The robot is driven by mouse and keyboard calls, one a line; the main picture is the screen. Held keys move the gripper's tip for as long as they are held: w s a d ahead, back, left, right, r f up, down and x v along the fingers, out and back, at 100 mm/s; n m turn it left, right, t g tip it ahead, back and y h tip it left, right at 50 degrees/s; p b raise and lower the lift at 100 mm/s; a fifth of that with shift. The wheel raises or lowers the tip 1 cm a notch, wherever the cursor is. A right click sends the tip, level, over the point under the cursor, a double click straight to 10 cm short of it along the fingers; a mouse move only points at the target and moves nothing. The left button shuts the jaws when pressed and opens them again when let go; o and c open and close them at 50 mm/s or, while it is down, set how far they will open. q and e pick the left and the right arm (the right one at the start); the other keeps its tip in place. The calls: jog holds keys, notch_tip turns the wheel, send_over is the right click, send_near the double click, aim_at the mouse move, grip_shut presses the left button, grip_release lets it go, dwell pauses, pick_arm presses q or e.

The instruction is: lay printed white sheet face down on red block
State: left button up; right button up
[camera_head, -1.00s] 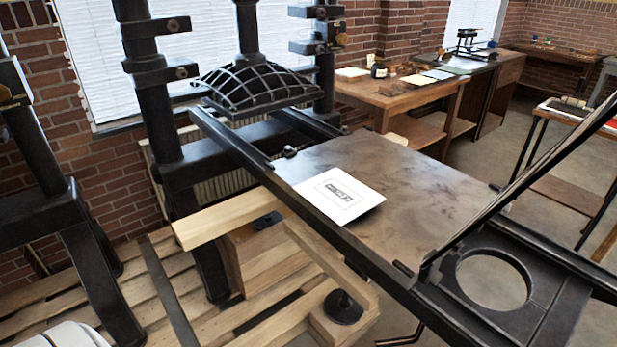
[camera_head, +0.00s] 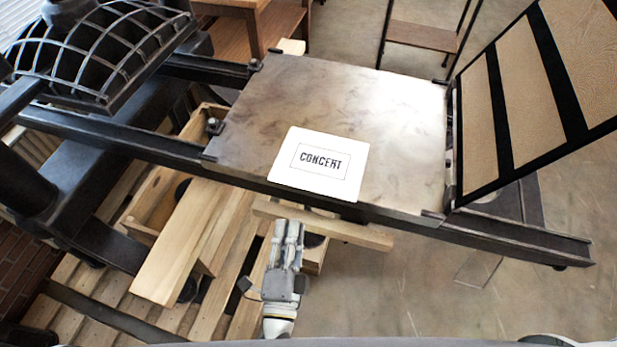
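My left gripper is not in view. No red block shows in this view.
A hinged frame with tan panels (camera_head: 517,95) stands raised at the bed's right end. The ribbed black press head (camera_head: 95,45) is at the upper left. Wooden beams (camera_head: 185,245) and pallet slats lie left of and under my gripper. Floor at the lower right is clear.

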notch_tip(320, 180, up, 6)
jog(key=s+d+f+m+g+h, duration=0.1)
jog(key=s+d+m+g+h, duration=0.15)
jog(key=m, duration=0.25)
send_near(331, 166)
jog(key=w+a, duration=0.2)
jog(key=w, duration=0.1)
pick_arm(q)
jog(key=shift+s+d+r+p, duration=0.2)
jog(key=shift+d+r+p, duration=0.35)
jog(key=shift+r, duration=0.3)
pick_arm(e)
jog(key=shift+w+f+t+h, duration=0.15)
jog(key=shift+f+t+h, duration=0.2)
jog(key=shift+f, duration=0.1)
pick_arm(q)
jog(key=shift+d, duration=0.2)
pick_arm(e)
jog(key=shift+c, duration=0.4)
grip_shut()
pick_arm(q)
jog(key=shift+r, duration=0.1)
pick_arm(e)
jog(key=shift+r, duration=0.1)
